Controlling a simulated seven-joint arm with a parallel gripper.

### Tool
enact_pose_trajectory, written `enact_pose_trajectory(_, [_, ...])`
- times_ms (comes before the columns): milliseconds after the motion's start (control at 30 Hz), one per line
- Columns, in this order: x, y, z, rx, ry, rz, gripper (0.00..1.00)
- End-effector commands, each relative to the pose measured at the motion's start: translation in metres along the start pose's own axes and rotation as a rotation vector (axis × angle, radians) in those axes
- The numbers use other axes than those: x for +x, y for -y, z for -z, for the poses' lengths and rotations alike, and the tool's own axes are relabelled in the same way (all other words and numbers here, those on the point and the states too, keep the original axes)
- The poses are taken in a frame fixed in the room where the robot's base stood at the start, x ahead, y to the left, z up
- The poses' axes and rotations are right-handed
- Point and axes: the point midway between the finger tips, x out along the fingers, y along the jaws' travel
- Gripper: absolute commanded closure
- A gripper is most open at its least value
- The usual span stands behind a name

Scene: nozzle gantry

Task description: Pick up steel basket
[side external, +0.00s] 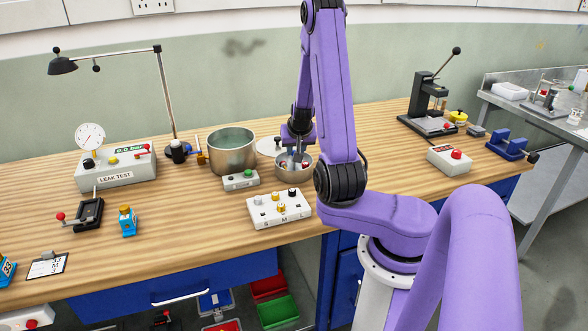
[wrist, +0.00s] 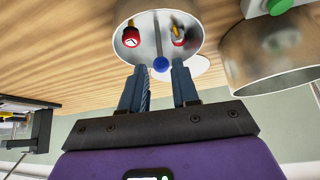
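The steel basket (side external: 293,173) is a small round metal bowl on the bench. In the wrist view the basket (wrist: 152,17) fills the top middle, with red and brass parts in it. A thin grey bar (wrist: 157,38) crosses it and carries a blue ball (wrist: 160,64). My gripper (wrist: 157,69) is open, with one finger either side of the blue ball in the wrist view; contact cannot be told. In the side view my gripper (side external: 293,160) points down over the basket, and its fingertips are hard to make out.
A larger steel pot (side external: 232,155) stands left of the basket and shows in the wrist view (wrist: 262,65). A grey box with a green button (side external: 241,180) and a white block with pegs (side external: 280,208) lie in front. The bench to the right is clear up to the black press (side external: 425,108).

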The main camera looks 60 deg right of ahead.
Motion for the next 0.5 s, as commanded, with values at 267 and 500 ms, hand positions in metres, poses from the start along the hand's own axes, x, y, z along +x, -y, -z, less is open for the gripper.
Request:
enact_pose_trajectory(267, [0.030,0.000,-0.002,-0.001,0.005,0.001,0.70])
enact_pose_trajectory(500, [0.053,0.000,-0.001,0.000,0.002,0.001,0.70])
